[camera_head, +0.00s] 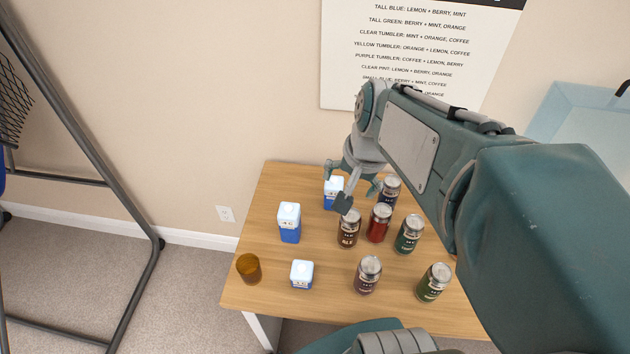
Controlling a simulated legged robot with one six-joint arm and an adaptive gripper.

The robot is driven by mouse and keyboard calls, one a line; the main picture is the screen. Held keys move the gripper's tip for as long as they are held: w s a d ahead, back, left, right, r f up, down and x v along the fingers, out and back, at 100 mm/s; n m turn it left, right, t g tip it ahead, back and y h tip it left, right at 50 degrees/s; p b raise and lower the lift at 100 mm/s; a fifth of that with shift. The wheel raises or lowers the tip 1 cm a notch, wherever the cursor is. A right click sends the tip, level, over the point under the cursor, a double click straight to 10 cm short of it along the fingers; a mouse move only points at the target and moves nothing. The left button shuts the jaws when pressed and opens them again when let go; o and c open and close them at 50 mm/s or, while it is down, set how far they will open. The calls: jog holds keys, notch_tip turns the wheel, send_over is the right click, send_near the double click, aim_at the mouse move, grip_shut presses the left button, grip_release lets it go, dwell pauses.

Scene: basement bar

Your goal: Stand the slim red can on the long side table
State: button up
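A red can (379,224) with a silver top stands upright on a light wooden table (262,205), among several other cans. I cannot tell whether this table is the long side table. My gripper (357,196) hangs over the back middle of the table, up and left of the red can in the picture. Its fingers look spread, with nothing seen between them. My arm comes in from the right and covers the table's right part.
Close around the red can stand a brown can (349,229), a dark can (390,192) and a green can (408,235). Blue-and-white cartons (289,224) and an amber cup (249,268) stand left. A metal frame (92,150) stands on the carpet far left.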

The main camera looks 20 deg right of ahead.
jog(key=s+a+r+n+t, duration=0.2)
jog(key=s+a+r+n, duration=0.2)
jog(key=a+n, duration=0.3)
jog(key=shift+s+n+t+h, duration=0.4)
jog(key=shift+s+n, duration=0.45)
jog(key=shift+n, duration=0.05)
jog(key=shift+a+r, duration=0.1)
